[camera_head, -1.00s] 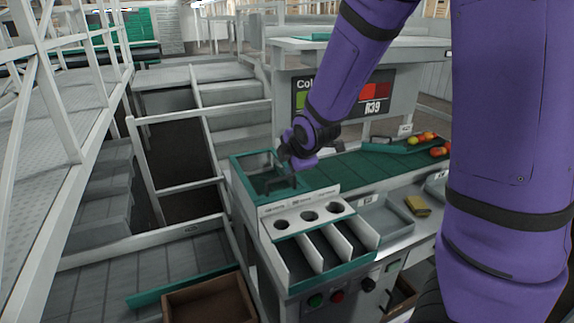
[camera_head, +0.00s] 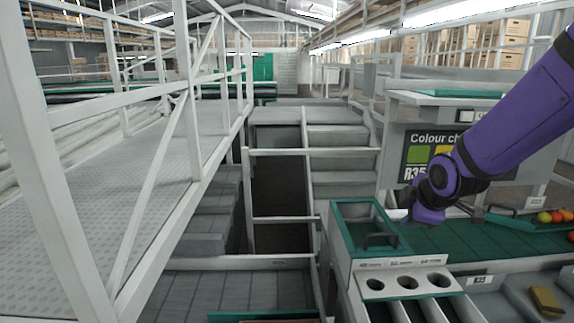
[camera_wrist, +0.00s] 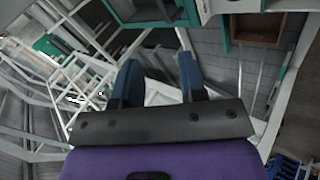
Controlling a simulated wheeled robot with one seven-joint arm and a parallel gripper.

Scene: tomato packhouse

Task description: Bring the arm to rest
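My purple arm (camera_head: 515,125) reaches in from the right in the head view, bent at a dark wrist joint. My gripper (camera_wrist: 158,72) shows in the wrist view with its two blue-grey fingers apart and nothing between them. In the head view the purple end of the arm (camera_head: 427,214) is over the green-rimmed bin and belt area; its fingertips are hard to make out there. I cannot tell its exact height above them.
The sorting bench has a green-rimmed bin (camera_head: 338,238) and a panel with round holes (camera_head: 392,272). Tomatoes (camera_head: 556,216) lie at the right on a green belt (camera_head: 480,242). A colour chart (camera_head: 418,152) stands behind. A railed walkway (camera_head: 120,190) and steps (camera_head: 205,225) are left.

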